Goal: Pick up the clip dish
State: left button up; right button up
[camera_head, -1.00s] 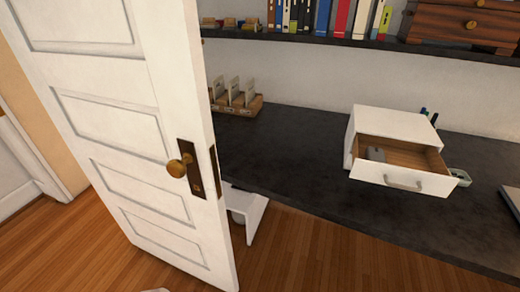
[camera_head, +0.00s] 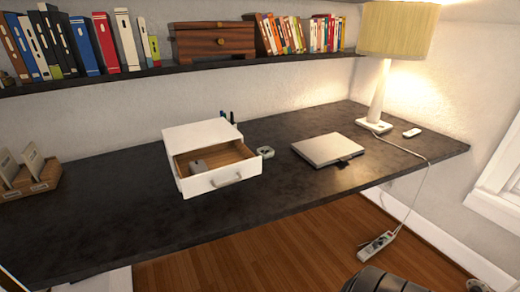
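A small round dish (camera_head: 265,152), pale green-grey with something dark in it, sits on the dark desk (camera_head: 110,215). It looks like the clip dish; its contents are too small to make out. It stands just right of a white drawer box (camera_head: 200,135), close to the right corner of its pulled-out drawer (camera_head: 222,181). Neither of my grippers shows in the head view.
A small grey object (camera_head: 198,166) lies in the open drawer. A closed laptop (camera_head: 328,149) lies right of the dish, with a lamp (camera_head: 380,90) behind. A dark rounded shape (camera_head: 385,281) at the bottom edge is unclear. The desk's front left is clear.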

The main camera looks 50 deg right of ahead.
aim_at(266, 153)
jog(key=z, duration=1.5)
jog(key=k+j+z, duration=0.1)
jog(key=k+z, duration=0.2)
jog(key=z, duration=0.15)
